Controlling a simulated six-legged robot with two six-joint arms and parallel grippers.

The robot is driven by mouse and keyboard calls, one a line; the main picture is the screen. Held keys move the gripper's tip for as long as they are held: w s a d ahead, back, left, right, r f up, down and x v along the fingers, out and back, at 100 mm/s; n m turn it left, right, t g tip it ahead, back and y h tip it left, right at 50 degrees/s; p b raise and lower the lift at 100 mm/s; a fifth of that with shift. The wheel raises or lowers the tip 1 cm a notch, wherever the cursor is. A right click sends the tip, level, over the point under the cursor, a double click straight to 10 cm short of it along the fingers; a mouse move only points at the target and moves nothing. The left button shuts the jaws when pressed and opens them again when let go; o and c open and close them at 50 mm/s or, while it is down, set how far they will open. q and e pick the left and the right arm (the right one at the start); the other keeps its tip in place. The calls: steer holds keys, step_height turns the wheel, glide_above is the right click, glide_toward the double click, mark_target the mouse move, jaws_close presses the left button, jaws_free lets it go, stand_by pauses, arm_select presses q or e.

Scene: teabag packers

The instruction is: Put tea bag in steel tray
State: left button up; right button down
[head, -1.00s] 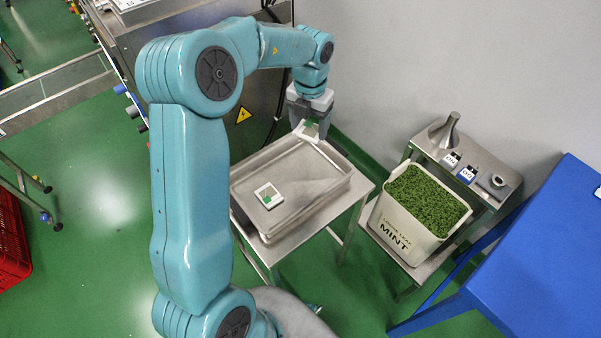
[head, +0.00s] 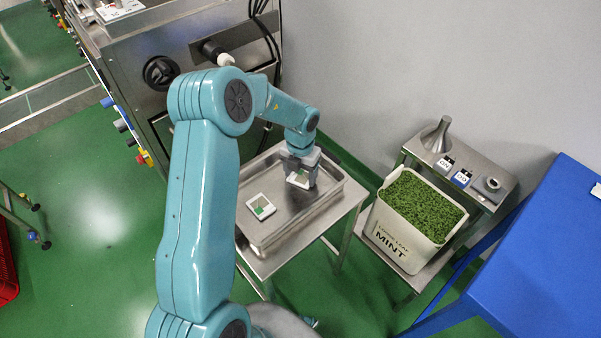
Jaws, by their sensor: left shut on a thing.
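The steel tray (head: 268,232) sits on a small steel stand. A white tea bag with a green patch (head: 261,207) lies on the tray floor toward its left side. My left gripper (head: 301,182) is over the right part of the tray, pointing down. It is shut on another white and green tea bag (head: 299,180), held low within the tray's outline. I cannot tell whether that bag touches the tray floor. The fingers partly hide it. My right gripper is not in view.
A white bin of green mint leaf (head: 402,243) stands on a steel stand right of the tray. A metal funnel (head: 437,134) stands on the shelf behind it. A blue table (head: 545,255) is at the right. A steel machine (head: 165,75) stands behind the tray at left.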

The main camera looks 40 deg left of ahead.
mark_target(300, 178)
arm_select(q)
steer(key=shift+s, duration=0.1)
steer(key=o, duration=1)
steer(key=shift+f, duration=0.15)
step_height(300, 178, up, 12)
steer(key=shift+r+p, duration=0.25)
steer(key=shift+p, duration=0.5)
